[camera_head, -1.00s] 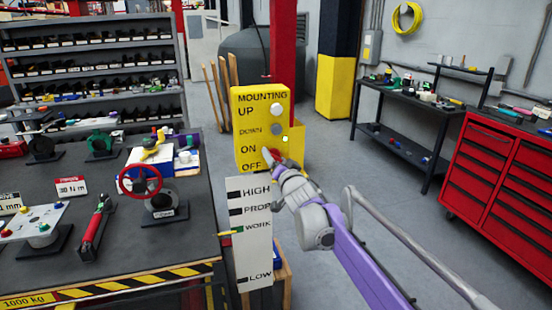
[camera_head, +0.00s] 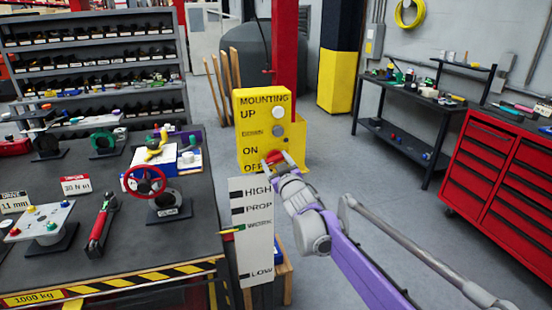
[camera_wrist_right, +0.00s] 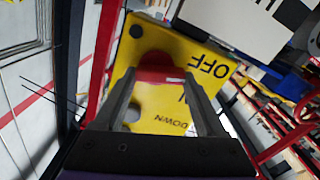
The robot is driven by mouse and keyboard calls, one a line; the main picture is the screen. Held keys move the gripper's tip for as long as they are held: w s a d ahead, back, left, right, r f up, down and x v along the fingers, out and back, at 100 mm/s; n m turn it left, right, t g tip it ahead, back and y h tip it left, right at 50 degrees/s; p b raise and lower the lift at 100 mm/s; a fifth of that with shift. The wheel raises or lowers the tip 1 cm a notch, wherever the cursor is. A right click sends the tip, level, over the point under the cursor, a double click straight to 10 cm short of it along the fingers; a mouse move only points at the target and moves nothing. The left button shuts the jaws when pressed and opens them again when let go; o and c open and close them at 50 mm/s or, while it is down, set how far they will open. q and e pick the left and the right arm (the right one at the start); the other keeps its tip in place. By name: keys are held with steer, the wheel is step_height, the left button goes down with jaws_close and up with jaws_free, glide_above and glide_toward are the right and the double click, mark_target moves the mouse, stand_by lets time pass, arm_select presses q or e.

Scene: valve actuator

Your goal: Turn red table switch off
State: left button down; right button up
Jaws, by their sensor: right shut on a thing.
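The yellow control box (camera_head: 245,130) stands behind the black workbench's right corner, with MOUNTING, UP, DOWN, ON and OFF lettering. Its red switch (camera_head: 273,156) sits low on the face, beside ON and OFF. My right gripper (camera_head: 277,163) is at the switch and partly covers it. In the right wrist view, the red switch (camera_wrist_right: 160,77) lies between the two fingers of my right gripper (camera_wrist_right: 160,80), which is shut on it. OFF shows upside down and slanted there. My left gripper is out of view.
A white level board (camera_head: 260,255) with HIGH, PROP, WORK and LOW stands just below the box. The black workbench (camera_head: 130,245) with a red valve wheel (camera_head: 146,182) is at left. A red tool cabinet (camera_head: 500,180) is at right. Grey floor is open between.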

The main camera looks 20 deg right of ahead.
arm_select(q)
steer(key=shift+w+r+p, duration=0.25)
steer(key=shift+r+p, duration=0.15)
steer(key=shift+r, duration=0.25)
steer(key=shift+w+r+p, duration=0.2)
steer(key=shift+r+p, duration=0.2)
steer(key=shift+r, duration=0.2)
arm_select(e)
steer(key=n, duration=0.5)
steer(key=shift+f, duration=0.1)
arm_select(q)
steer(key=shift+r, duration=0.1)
arm_select(e)
steer(key=o, duration=1.3)
steer(key=shift+s+f, duration=0.15)
steer(key=shift+s, duration=0.4)
arm_select(q)
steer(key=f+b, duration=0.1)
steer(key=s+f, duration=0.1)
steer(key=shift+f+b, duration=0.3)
steer(key=shift+b, duration=0.1)
arm_select(e)
steer(key=s, duration=0.9)
steer(key=shift+s+d, duration=0.15)
steer(key=shift+s, duration=0.25)
